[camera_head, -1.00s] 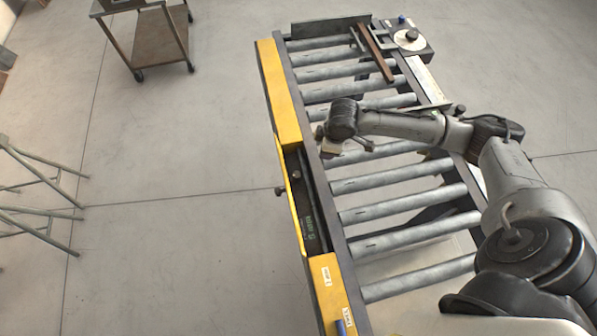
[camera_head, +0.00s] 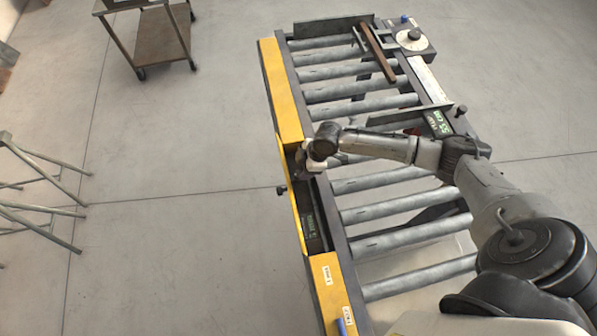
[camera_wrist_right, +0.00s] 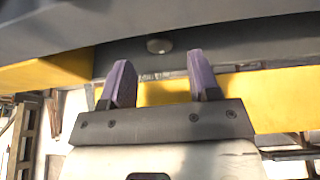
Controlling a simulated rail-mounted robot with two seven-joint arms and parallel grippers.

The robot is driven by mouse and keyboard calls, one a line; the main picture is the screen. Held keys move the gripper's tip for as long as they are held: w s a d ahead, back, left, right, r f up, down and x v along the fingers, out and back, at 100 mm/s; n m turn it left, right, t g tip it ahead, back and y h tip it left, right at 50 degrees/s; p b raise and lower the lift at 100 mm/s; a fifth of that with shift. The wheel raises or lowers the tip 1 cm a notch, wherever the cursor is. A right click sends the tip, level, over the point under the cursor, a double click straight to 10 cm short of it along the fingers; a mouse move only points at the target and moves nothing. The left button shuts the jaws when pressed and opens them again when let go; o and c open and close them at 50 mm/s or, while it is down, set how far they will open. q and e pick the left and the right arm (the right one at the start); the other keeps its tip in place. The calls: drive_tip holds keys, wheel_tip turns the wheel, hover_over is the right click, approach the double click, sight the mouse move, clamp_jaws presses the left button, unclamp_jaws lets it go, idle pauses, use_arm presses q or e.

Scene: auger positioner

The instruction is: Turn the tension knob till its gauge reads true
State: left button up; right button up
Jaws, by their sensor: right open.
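The roller conveyor has a yellow side guard (camera_head: 281,95) with an opening in its near half. A small dark knob (camera_head: 281,190) sticks out on the opening's outer side. A dark panel with green lettering (camera_head: 311,226) sits inside the opening; its reading is too small to make out. I cannot tell which part is the tension gauge. My right gripper (camera_head: 303,168) is at the far end of the opening, close to the guard. In the right wrist view its purple fingers (camera_wrist_right: 160,72) are apart and empty, with a round metal head (camera_wrist_right: 159,46) beyond and between them. My left gripper is out of view.
A white dial with a dark knob (camera_head: 411,39) sits at the far right corner. A dark box with green characters (camera_head: 437,122) is on the right rail. A brown bar (camera_head: 378,54) crosses the far rollers. A cart (camera_head: 161,40) stands on the floor at far left.

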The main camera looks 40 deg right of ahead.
sight(298, 173)
drive_tip(key=x, duration=0.4)
drive_tip(key=shift+w+f, duration=0.1)
drive_tip(key=shift+f, duration=0.15)
drive_tip(key=shift+c, duration=0.4)
drive_tip(key=c, duration=0.8)
drive_tip(key=shift+f+n+b, duration=0.15)
drive_tip(key=shift+n+b, duration=0.35)
drive_tip(key=shift+g, duration=0.3)
